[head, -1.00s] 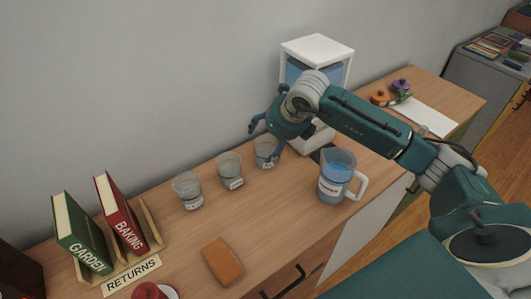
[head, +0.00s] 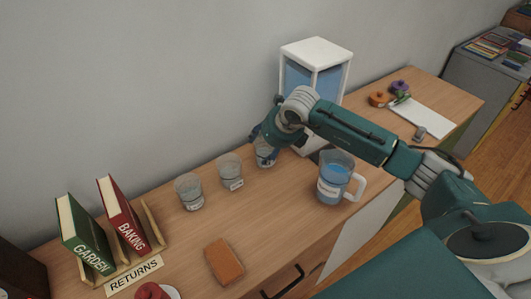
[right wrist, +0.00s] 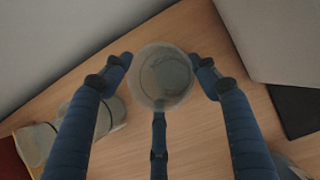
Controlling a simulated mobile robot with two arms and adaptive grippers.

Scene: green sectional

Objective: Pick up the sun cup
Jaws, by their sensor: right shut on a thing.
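Three clear cups stand in a row on the wooden counter (head: 185,240): a left cup (head: 189,191), a middle cup (head: 230,172) and a right cup (head: 265,156) near the dispenser. Their labels are too small to read, so I cannot tell which is the sun cup. My right gripper (head: 264,139) is shut on the right cup, reaching from above. In the right wrist view, the blue fingers surround the round cup (right wrist: 163,78). The cup appears to be still at counter level. My left gripper is not in view.
A white dispenser (head: 318,48) stands just right of the held cup. A pitcher of blue liquid (head: 333,178) stands in front of it. A brown block (head: 224,262), a RETURNS sign (head: 135,276) and two books (head: 84,235) are left. Bare counter lies before the cups.

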